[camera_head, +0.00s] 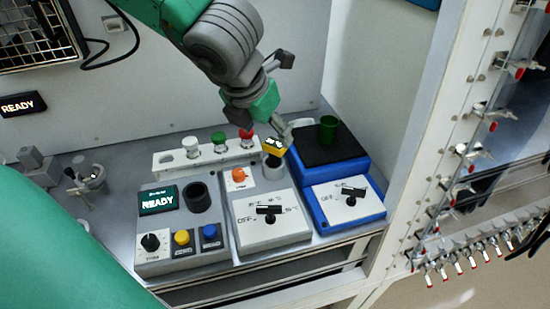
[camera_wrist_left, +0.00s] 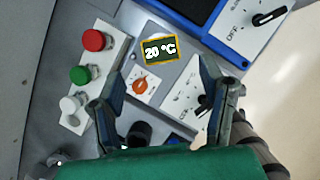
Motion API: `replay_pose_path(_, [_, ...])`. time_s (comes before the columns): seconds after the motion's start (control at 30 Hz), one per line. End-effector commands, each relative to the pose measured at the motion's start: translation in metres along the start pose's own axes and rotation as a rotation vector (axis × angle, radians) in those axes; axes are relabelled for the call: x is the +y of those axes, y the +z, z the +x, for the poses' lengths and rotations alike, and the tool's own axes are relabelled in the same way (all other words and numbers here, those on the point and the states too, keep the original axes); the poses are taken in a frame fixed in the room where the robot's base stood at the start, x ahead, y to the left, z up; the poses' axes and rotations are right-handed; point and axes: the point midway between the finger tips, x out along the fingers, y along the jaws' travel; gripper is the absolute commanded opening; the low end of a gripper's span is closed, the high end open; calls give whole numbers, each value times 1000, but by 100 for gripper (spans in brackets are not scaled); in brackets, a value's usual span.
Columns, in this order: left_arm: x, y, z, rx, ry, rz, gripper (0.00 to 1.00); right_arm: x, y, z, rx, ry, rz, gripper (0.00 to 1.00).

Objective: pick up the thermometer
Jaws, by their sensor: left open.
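The thermometer (camera_wrist_left: 160,50) is a small dark display in a yellow frame reading "20 °C". In the wrist view it lies between and just beyond the tips of my left gripper (camera_wrist_left: 160,72), which is open with nothing between its fingers. In the head view the thermometer (camera_head: 274,146) shows just under my left gripper (camera_head: 281,130), above the grey unit with the orange knob. The gripper partly covers this area, and I cannot tell whether a finger touches the thermometer. My right gripper is not in view.
A white rack (camera_head: 170,165) with white, green and red capped items stands behind. A green beaker (camera_head: 328,129) stands on the blue-based hotplate (camera_head: 315,178) to the right. A READY control box (camera_head: 185,252) is to the left. Metal valves line the far right.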

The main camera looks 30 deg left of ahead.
Motion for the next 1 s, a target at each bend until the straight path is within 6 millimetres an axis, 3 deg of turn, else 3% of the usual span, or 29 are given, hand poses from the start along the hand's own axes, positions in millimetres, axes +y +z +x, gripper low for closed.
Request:
replay_pose_path(0.23, [1,0,20,3,-1,0,64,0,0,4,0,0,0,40])
replay_pose_path(0.5, [0,5,58,3,-1,0,64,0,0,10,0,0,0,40])
replay_pose_path(0.8, [-1,5,60,0,-2,1,64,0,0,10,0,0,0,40])
replay_pose_path(0.93, [-1,6,61,0,-2,1,18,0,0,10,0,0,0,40])
replay_pose_path(0.97, [-1,6,61,1,-2,1,9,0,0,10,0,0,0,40])
replay_pose_path(1.0, [-1,6,61,1,-2,1,9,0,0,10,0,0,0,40])
